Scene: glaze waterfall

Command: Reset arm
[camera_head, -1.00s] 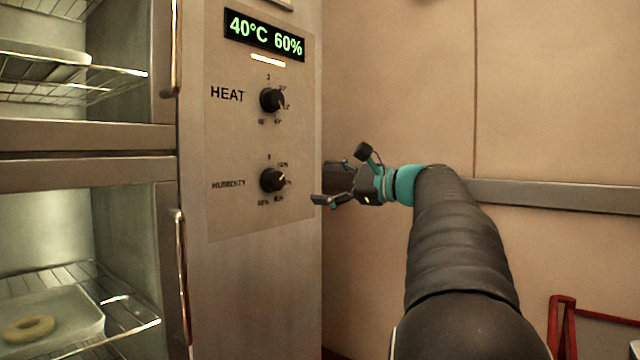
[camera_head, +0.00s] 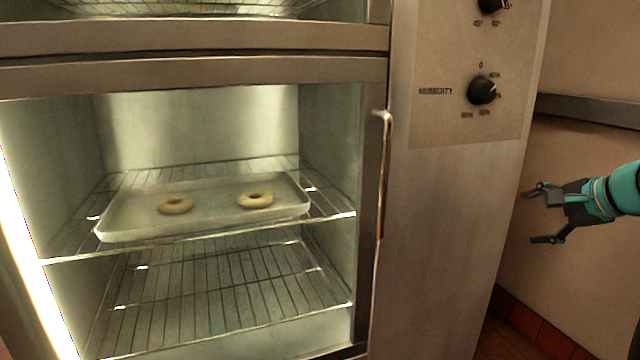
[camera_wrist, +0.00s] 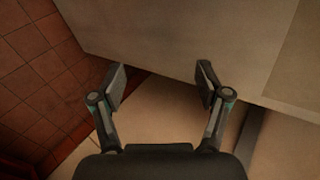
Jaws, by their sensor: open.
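My gripper (camera_head: 538,215) is at the right edge of the head view, beside the steel cabinet's control panel side and apart from it. Its two fingers are spread and nothing is between them. In the wrist view the open gripper (camera_wrist: 162,82) shows both fingers apart, with the cabinet's side and the tiled floor beyond them. Most of my arm lies outside the head view.
The steel cabinet (camera_head: 440,230) has a humidity knob (camera_head: 482,91) and a vertical handle (camera_head: 383,170). Inside its lower compartment, a tray (camera_head: 125,222) with two dough rings (camera_head: 175,204) sits on a wire rack. A grey wall rail (camera_head: 590,110) runs behind my gripper.

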